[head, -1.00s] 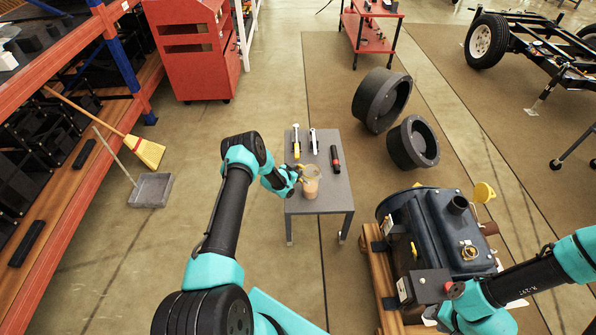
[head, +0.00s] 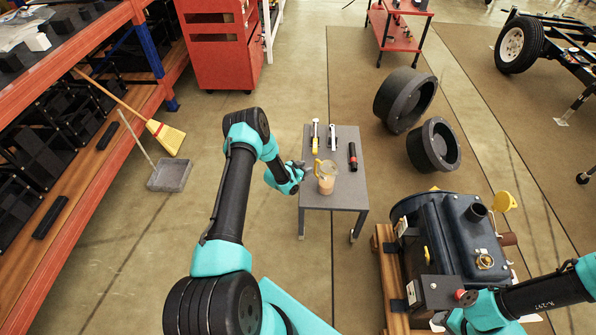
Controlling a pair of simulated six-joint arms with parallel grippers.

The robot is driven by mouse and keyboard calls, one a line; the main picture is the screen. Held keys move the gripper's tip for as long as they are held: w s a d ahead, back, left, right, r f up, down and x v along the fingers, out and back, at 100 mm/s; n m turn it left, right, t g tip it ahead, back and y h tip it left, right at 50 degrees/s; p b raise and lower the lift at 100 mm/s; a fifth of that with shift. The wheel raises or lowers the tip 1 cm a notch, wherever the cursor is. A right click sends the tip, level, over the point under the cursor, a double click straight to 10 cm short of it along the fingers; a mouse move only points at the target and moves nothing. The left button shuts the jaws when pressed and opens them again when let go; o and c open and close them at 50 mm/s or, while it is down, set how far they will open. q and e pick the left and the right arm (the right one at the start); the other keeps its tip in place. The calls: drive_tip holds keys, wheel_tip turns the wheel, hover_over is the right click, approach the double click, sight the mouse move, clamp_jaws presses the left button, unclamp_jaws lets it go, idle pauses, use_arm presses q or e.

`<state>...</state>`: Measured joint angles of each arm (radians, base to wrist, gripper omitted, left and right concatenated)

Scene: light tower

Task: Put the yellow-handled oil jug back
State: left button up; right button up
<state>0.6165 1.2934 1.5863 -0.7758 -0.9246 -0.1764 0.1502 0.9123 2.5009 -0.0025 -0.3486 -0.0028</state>
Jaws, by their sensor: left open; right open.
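The oil jug (head: 327,183) is a see-through jug with amber contents and a yellow handle on its left. It stands upright on the small grey table (head: 345,200), near the left front part of its top. My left gripper (head: 301,168) is open, at the table's left edge beside the handle, apart from the jug. My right arm reaches in from the lower right to the dark blue engine; my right gripper (head: 440,322) is at the bottom edge of the view, partly hidden and small.
A yellow-handled tool (head: 315,138), a white-and-black tool (head: 333,137) and a red-and-black flashlight-like tool (head: 352,156) lie on the table behind the jug. The dark blue engine (head: 450,240) on a wooden pallet stands at right. Two dark rings stand behind.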

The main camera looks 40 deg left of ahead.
use_arm(q)
drive_tip(key=shift+v, duration=2.35)
drive_tip(key=s+d+r+n+g, duration=0.1)
drive_tip(key=s+d+r+g, duration=0.15)
drive_tip(key=s+d, duration=0.45)
drive_tip(key=s+d+r+n+g, duration=0.2)
drive_tip(key=s+d+g, duration=0.2)
drive_tip(key=d, duration=0.7)
drive_tip(key=s+d+r+g, duration=0.3)
drive_tip(key=s+d, duration=0.1)
drive_tip(key=s, duration=0.4)
drive_tip(key=s+d+r+n+g+h, duration=0.1)
drive_tip(key=s+d+r+g, duration=0.2)
drive_tip(key=s, duration=0.6)
drive_tip(key=shift+d+r, duration=0.2)
drive_tip(key=shift+d, duration=0.55)
